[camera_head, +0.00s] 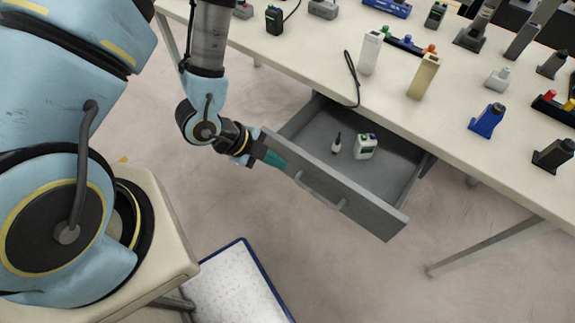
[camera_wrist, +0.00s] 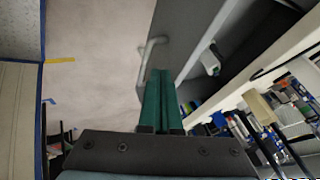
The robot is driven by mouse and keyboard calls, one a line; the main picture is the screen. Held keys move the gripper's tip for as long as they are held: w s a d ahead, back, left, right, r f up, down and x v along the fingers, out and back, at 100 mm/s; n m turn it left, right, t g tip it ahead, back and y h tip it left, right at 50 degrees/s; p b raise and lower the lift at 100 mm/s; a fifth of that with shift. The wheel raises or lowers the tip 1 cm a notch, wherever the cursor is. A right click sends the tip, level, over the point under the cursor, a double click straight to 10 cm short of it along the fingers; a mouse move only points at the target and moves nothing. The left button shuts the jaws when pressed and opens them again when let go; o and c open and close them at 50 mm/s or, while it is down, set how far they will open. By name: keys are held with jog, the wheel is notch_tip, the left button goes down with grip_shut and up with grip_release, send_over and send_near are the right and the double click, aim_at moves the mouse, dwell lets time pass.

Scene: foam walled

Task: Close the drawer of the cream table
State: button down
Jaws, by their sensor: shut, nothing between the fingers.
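The cream table (camera_head: 316,55) fills the top and right of the head view. Its grey drawer (camera_head: 336,190) is pulled well out below the front edge. The drawer's front panel carries a bar handle (camera_head: 320,190), which also shows in the wrist view (camera_wrist: 147,60).
Several tools and bottles stand on the tabletop, among them a blue item (camera_head: 487,120) and a tan bottle (camera_head: 423,77). A black cable (camera_head: 352,80) hangs over the table edge. A blue-edged white panel (camera_head: 232,287) lies on the floor. Floor in front of the drawer is clear.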

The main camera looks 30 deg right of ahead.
jog(key=f+b, duration=0.1)
jog(key=b, duration=0.1)
send_near(311, 179)
jog(key=x, duration=0.5)
jog(key=shift+a+f, duration=0.1)
jog(key=shift+a, duration=0.05)
dwell(0.3)
